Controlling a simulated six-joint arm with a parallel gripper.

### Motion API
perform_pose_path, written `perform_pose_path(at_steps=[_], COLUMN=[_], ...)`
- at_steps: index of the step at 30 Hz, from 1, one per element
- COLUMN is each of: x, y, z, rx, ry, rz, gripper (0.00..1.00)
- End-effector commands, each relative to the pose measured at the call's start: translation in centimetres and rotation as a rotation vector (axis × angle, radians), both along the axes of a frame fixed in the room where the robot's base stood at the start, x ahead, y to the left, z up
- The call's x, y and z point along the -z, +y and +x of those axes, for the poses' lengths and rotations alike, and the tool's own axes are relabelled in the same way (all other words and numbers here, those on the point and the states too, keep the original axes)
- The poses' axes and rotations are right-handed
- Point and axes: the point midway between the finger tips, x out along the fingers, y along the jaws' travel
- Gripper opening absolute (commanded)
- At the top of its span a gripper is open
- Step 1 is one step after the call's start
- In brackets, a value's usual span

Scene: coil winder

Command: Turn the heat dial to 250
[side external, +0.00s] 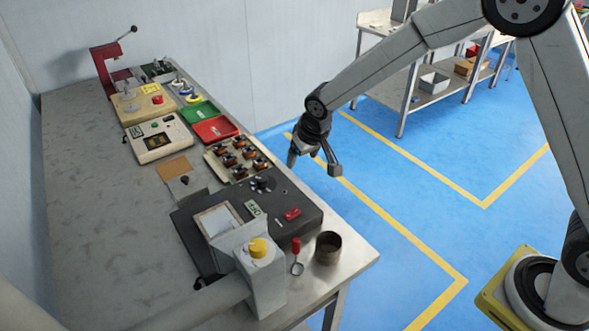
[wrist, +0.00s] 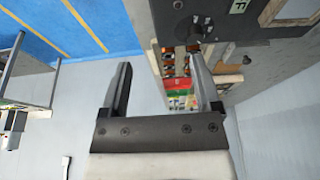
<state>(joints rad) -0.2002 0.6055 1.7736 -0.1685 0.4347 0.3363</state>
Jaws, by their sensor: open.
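The heat dial (side external: 263,184) appears to be the round black knob at the back right of a dark grey machine (side external: 305,215) on the bench. Its scale and setting are too small to read. My gripper (side external: 313,164) is open and empty. It hangs to the right of the dial and higher up, near the bench's right edge, and appears apart from the dial. Both fingers also show in the wrist view (wrist: 160,66).
The machine has a red switch (side external: 292,214), a small pale label (side external: 253,208) and a grey press with a yellow cap (side external: 258,247). A tray of orange-and-black coils (side external: 238,158) lies behind. A brown cup (side external: 328,247) stands in front. The bench's left side (side external: 95,200) is clear.

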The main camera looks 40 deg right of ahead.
Motion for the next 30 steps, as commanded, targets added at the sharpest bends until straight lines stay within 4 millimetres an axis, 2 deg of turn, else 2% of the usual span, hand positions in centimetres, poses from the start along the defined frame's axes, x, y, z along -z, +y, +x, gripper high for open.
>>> perform_pose_path(at_steps=[3, 10, 16, 23, 30], x=[1.3, 3.0, 3.4, 3.6, 4.7], y=[2.1, 5.0, 5.7, 5.7, 5.7], z=[2.7, 5.9, 6.7, 6.8, 7.2], rx=[-0.002, 0.001, 0.005, 0.004, 0.004], ry=[-0.016, -0.044, -0.053, -0.053, -0.051], rz=[0.0, 0.005, 0.006, 0.006, 0.006], gripper=[0.81, 0.81, 0.81, 0.81, 0.81])
